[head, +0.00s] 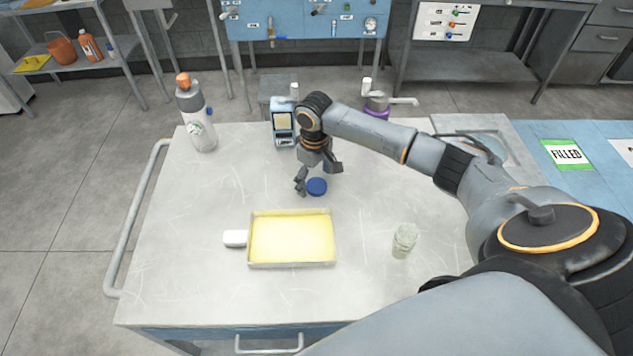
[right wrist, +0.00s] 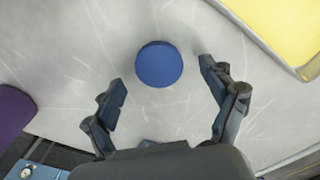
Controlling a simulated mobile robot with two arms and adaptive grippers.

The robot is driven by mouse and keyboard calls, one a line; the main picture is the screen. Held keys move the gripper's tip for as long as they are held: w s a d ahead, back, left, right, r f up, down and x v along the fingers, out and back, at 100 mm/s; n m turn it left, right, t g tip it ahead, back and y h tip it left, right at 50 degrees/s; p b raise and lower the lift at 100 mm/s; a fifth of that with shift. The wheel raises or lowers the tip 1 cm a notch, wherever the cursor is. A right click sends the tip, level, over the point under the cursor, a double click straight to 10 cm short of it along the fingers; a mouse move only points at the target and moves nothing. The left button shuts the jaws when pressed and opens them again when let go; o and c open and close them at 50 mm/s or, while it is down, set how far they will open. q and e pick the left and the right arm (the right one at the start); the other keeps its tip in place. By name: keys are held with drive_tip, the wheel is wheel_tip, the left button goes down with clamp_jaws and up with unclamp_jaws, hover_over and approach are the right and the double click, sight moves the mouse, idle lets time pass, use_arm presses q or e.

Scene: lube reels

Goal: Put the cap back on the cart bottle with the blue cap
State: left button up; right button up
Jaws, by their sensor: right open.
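A round blue cap (head: 317,187) lies flat on the grey cart top (head: 200,280). It also shows in the right wrist view (right wrist: 159,64). My right gripper (head: 319,177) is open and points down at the cap. In the right wrist view its fingers (right wrist: 162,78) are spread, with the cap just ahead between their tips, touching neither. No bottle in view wears a blue cap. A small clear bottle (head: 405,240) stands at the front right of the cart. A tall grey-white bottle (head: 197,117) with an orange top stands at the back left. My left gripper is out of view.
A FILLED sign (head: 567,154) lies to the right.

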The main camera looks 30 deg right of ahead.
sight(314, 184)
drive_tip(key=shift+f, duration=0.25)
drive_tip(key=shift+c, duration=0.4)
drive_tip(key=c, duration=0.7)
drive_tip(key=shift+r, duration=0.1)
drive_tip(key=shift+c, duration=0.2)
drive_tip(key=shift+r, duration=0.45)
wheel_tip(314, 184, up, 2)
drive_tip(key=shift+a+r+b, duration=0.15)
drive_tip(key=shift+r+b, duration=0.05)
drive_tip(key=shift+b, duration=0.1)
drive_tip(key=s+a+r+b, duration=0.2)
drive_tip(key=s+a+r, duration=0.7)
drive_tip(key=a, duration=0.1)
drive_tip(key=shift+s+r, duration=0.3)
